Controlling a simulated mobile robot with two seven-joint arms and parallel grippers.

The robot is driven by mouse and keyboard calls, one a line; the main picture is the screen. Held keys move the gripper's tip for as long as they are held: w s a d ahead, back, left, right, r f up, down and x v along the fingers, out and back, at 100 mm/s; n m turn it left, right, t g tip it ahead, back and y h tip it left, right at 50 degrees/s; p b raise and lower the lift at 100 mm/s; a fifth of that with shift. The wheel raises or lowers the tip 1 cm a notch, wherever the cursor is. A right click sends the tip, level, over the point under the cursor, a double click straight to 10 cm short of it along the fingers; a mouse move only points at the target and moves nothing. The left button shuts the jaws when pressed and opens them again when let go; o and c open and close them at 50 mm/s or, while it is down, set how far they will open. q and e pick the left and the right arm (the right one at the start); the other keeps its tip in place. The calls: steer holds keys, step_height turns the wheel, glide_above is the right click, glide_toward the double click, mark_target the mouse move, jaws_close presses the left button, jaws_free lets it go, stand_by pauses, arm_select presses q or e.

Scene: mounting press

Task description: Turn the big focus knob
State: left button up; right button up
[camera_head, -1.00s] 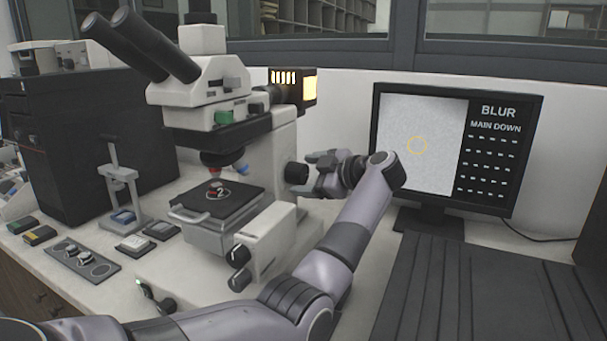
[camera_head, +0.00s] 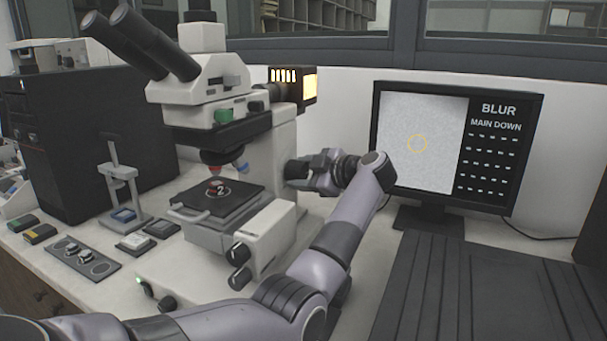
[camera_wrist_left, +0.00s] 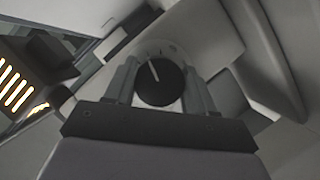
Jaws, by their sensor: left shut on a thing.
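The big focus knob is a black round knob with a white pointer line, seen between my fingers in the left wrist view (camera_wrist_left: 160,82). It sits on the right side of the white microscope (camera_head: 268,150). My left gripper (camera_head: 298,172) is shut on the knob, one finger on each side; it also shows in the left wrist view (camera_wrist_left: 160,88). In the head view the gripper mostly hides the knob. My right gripper is not in view.
The microscope stage (camera_head: 220,203) carries a small red-topped sample marked 2. A small press stand (camera_head: 120,185), a tray with metal pieces (camera_head: 85,258) and small boxes lie to the left. A dark ribbed panel (camera_head: 470,295) lies at the front right.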

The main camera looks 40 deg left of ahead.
arm_select(q)
steer(key=shift+f+n+t+y+b, duration=0.25)
steer(key=shift+n+t+y+b, duration=0.2)
steer(key=shift+n, duration=0.75)
steer(key=shift+n+t+y+b, duration=0.25)
steer(key=shift+n+y+b, duration=0.25)
steer(key=shift+n, duration=0.2)
steer(key=shift+r, duration=0.1)
steer(key=o, duration=1)
steer(key=shift+o, duration=0.2)
steer(key=shift+r, duration=0.1)
